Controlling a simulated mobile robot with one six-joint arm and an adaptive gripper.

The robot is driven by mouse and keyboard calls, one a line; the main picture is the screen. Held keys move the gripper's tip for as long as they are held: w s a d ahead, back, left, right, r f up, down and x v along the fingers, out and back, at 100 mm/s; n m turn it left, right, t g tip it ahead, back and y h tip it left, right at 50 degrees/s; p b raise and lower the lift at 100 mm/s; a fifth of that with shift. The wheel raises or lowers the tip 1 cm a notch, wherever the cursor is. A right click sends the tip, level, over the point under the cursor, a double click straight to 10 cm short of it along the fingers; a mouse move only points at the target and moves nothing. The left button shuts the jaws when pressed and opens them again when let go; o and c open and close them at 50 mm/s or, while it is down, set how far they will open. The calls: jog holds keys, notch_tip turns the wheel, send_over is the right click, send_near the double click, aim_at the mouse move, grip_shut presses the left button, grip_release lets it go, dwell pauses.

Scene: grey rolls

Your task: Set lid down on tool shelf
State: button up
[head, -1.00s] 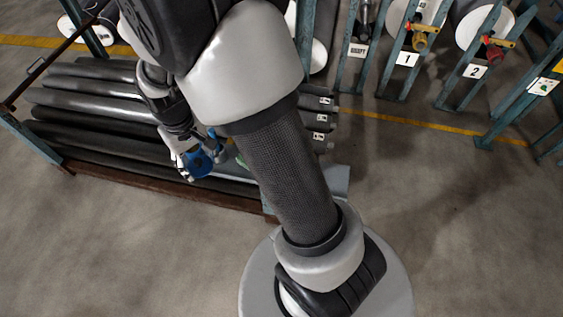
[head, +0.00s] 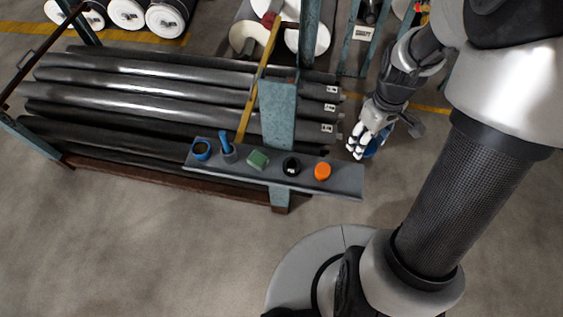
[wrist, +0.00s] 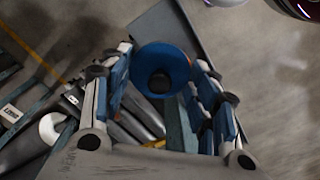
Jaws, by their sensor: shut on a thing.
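My gripper (head: 358,150) is right of the tool shelf's right end in the head view, apart from it. It is shut on a blue lid (head: 377,152), mostly hidden by the fingers there. In the wrist view the round blue lid (wrist: 180,58) sits between the fingers (wrist: 163,95), with a dark round middle. The grey tool shelf (head: 345,187) is a narrow board carrying a blue cup (head: 202,149), a blue-handled tool (head: 228,150), a green block (head: 258,159), a black round item (head: 291,166) and an orange round item (head: 322,171).
Long dark grey rolls (head: 150,105) lie in a rack left of and behind the shelf. A teal post (head: 278,110) rises behind the shelf. White-ended rolls (head: 170,18) and a teal stand (head: 352,50) are farther back. The floor (head: 130,240) in front is clear.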

aim_at(349, 179)
jog(key=shift+s+d, duration=0.2)
notch_tip(349, 179, down, 20)
jog(key=b, duration=0.6)
jog(key=shift+f+b, duration=0.25)
jog(key=shift+b, duration=0.05)
jog(key=o, duration=1)
jog(key=shift+r, duration=0.1)
jog(key=shift+o, duration=0.2)
